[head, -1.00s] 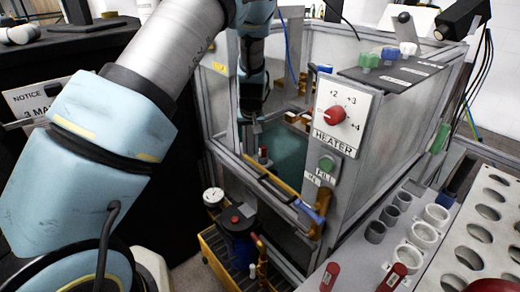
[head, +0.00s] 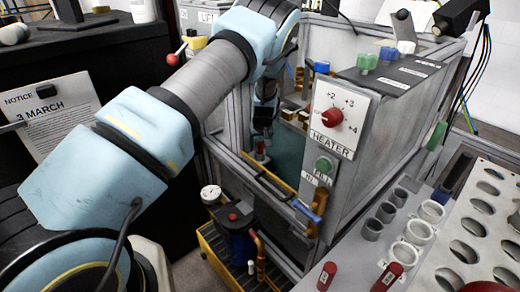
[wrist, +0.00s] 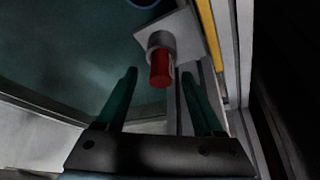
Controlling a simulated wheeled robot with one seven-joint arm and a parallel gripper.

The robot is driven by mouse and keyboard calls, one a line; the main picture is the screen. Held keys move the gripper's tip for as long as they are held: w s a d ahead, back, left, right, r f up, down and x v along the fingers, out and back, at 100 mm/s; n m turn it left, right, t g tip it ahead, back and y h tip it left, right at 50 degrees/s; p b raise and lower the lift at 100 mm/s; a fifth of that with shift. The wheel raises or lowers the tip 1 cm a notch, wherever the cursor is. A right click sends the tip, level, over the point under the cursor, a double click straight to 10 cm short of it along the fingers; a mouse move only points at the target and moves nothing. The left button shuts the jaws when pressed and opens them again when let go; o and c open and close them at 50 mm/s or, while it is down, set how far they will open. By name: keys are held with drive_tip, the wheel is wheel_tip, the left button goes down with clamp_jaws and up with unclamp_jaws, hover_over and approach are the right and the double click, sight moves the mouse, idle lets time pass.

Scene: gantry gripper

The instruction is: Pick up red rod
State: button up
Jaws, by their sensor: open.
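A red rod (wrist: 160,70) stands in a round grey holder on a light square plate (wrist: 186,32) in the wrist view. In the head view, the same rod (head: 261,147) shows small inside the tank, below my gripper (head: 263,131). In the wrist view my gripper (wrist: 159,74) is open, its two dark green fingers apart. The rod appears between the fingertips, with visible space on both sides. No contact shows, and I cannot tell the exact distance to it.
The heater panel (head: 339,118) with its red knob stands right of the tank. A yellow-edged rail (head: 268,176) runs along the tank's near side.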

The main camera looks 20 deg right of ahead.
drive_tip(key=shift+x, duration=0.9)
clamp_jaws()
